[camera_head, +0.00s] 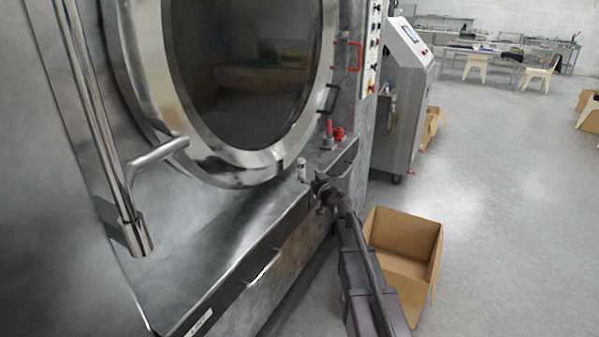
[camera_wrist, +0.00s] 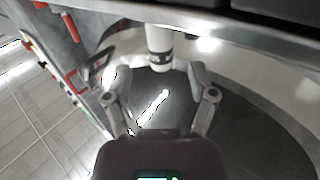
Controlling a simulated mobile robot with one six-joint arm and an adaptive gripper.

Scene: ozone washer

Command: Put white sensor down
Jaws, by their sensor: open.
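The white sensor (camera_head: 301,170) is a small upright cylinder on the metal ledge (camera_head: 215,240) below the washer's round door. My gripper (camera_head: 316,184) is just to its right in the head view. In the wrist view, the white sensor (camera_wrist: 157,40) has a dark band near one end. The open fingers of my gripper (camera_wrist: 157,73) are spread on either side of that end, with visible gaps.
Two red items (camera_head: 333,136) stand on the ledge beyond the sensor. The round glass door (camera_head: 245,70) rises behind the ledge. An open cardboard box (camera_head: 405,250) is on the floor right of my arm.

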